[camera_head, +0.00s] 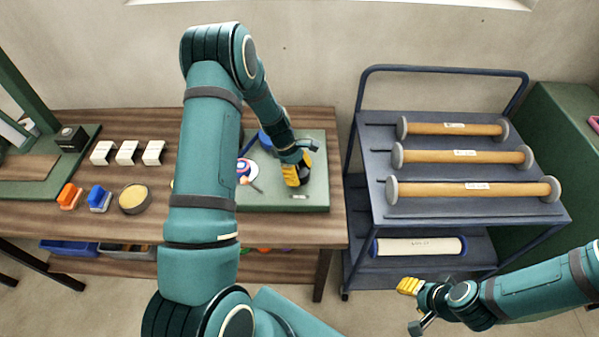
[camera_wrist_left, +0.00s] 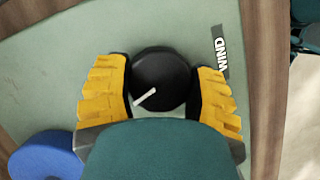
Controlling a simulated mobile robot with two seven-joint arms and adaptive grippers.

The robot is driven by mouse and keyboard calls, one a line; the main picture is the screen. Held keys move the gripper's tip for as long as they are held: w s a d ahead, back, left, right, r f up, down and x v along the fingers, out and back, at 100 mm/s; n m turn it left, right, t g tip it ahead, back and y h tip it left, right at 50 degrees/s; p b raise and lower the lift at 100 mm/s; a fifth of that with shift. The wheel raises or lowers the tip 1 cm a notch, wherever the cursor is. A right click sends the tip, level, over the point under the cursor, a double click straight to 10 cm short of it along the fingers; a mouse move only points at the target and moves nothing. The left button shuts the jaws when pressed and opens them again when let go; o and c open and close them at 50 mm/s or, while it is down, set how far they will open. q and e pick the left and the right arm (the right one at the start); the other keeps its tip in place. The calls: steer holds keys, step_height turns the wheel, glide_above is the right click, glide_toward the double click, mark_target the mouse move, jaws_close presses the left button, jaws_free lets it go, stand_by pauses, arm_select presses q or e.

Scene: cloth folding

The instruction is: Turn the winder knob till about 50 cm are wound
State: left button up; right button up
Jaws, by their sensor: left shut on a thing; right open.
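The winder knob (camera_wrist_left: 160,80) is round and black with a white pointer line, in the left wrist view. My left gripper (camera_wrist_left: 163,88) has its yellow fingers on either side of the knob, shut on it. In the head view my left gripper (camera_head: 297,172) is over the green winder plate (camera_head: 313,197), and the knob is mostly hidden there. A label reading WIND (camera_wrist_left: 221,52) is beside the knob. A blue round part (camera_wrist_left: 46,157) shows on the plate. My right gripper (camera_head: 408,287) is open and empty in front of the cart.
A blue-grey cart (camera_head: 375,140) at the right carries several brown rolls (camera_head: 455,129) and a white roll (camera_head: 418,246) below.

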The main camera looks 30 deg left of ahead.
stand_by(0.4)
arm_select(q)
steer(key=o, duration=1.2)
steer(key=shift+o, duration=0.2)
steer(key=v, duration=1.2)
